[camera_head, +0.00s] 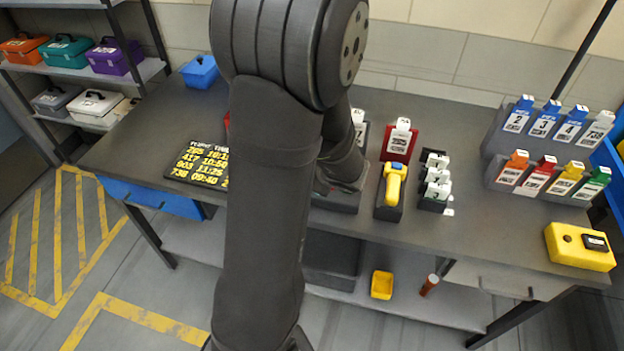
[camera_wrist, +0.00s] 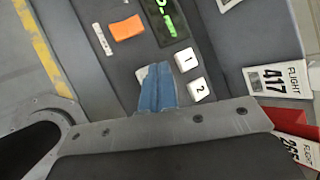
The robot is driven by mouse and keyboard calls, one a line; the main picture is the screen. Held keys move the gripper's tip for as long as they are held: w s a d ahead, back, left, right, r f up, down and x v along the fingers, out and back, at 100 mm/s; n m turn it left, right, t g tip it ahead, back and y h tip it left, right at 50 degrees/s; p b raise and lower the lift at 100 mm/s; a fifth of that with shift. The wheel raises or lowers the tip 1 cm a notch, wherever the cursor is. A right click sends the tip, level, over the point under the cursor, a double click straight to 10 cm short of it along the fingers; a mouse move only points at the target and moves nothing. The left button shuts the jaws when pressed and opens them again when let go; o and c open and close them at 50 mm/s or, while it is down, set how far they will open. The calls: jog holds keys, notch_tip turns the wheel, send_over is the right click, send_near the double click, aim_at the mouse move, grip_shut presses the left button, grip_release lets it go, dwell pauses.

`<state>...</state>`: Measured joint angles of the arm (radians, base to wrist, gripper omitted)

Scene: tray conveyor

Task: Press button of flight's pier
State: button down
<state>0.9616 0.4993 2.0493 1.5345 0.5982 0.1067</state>
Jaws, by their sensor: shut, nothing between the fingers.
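White button 1 (camera_wrist: 184,61) and white button 2 (camera_wrist: 199,90) sit on a dark panel in the wrist view. A small display (camera_wrist: 165,18) with green characters lies above them, cut off by the frame edge. My gripper (camera_wrist: 156,70) shows blue fingers, shut and empty, just left of the buttons. A white patch (camera_wrist: 141,76) shows beside the fingertips, partly hidden; I cannot tell if it is another button. The flight board (camera_head: 200,163) lists 265, 417, 903 and 738 with times. In the head view my arm hides the gripper and buttons.
Flight 417 (camera_wrist: 276,80) and flight 265 (camera_wrist: 301,151) tags stand at the wrist view's right. An orange block (camera_wrist: 127,28) lies upper left. On the table are a yellow scanner (camera_head: 393,186), tag holders (camera_head: 505,177) and a yellow box (camera_head: 578,250).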

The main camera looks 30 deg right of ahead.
jog(key=shift+f, duration=0.1)
jog(key=shift+f, duration=0.35)
jog(key=shift+f, duration=0.45)
dwell(0.8)
jog(key=shift+r, duration=0.9)
jog(key=shift+r, duration=2.5)
jog(key=shift+f, duration=0.1)
jog(key=shift+r, duration=2)
